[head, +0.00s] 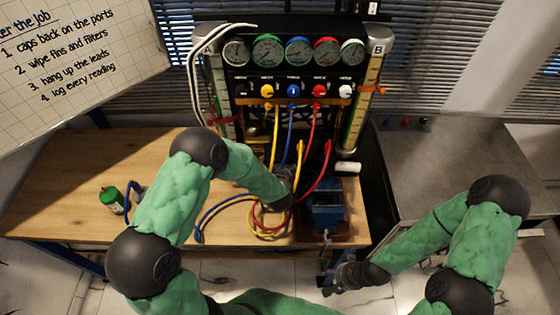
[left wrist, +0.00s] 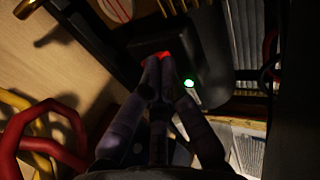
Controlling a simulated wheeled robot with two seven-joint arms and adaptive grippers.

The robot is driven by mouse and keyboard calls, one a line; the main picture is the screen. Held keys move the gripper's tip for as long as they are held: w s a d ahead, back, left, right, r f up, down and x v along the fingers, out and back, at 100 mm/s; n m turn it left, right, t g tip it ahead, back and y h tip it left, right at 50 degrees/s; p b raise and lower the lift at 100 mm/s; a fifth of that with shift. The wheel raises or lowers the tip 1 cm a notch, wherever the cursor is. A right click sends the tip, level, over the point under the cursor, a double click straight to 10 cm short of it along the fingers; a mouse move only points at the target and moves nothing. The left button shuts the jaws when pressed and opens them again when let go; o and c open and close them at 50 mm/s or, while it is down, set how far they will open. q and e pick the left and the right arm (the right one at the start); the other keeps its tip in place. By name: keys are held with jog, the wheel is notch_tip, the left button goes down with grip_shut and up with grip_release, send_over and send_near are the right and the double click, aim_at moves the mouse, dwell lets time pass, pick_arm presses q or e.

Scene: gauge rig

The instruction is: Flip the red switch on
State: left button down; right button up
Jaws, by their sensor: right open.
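The red switch (left wrist: 162,55) shows in the left wrist view as a small bright red patch on a dark box, partly hidden by my fingertips. My left gripper (left wrist: 157,66) has its fingers drawn together, with the tips right at the red patch; I cannot tell whether they touch it. A small green light (left wrist: 189,83) glows just right of the fingertips. In the head view my left gripper (head: 287,180) is in front of the rig's lower part, and the switch is not distinguishable there. My right gripper (head: 338,280) is open and low, in front of the bench edge.
The gauge rig (head: 292,28) carries several gauges and colored knobs. Yellow, blue and red hoses (head: 318,180) hang and coil near my left gripper. A grey metal table (head: 430,160) is at right.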

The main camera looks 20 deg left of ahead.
pick_arm(q)
jog(key=v, duration=0.7)
pick_arm(e)
jog(key=shift+s+d+r, duration=0.1)
jog(key=shift+s+r, duration=0.05)
jog(key=shift+s, duration=0.15)
pick_arm(q)
jog(key=shift+s+r, duration=0.1)
jog(key=shift+r, duration=0.05)
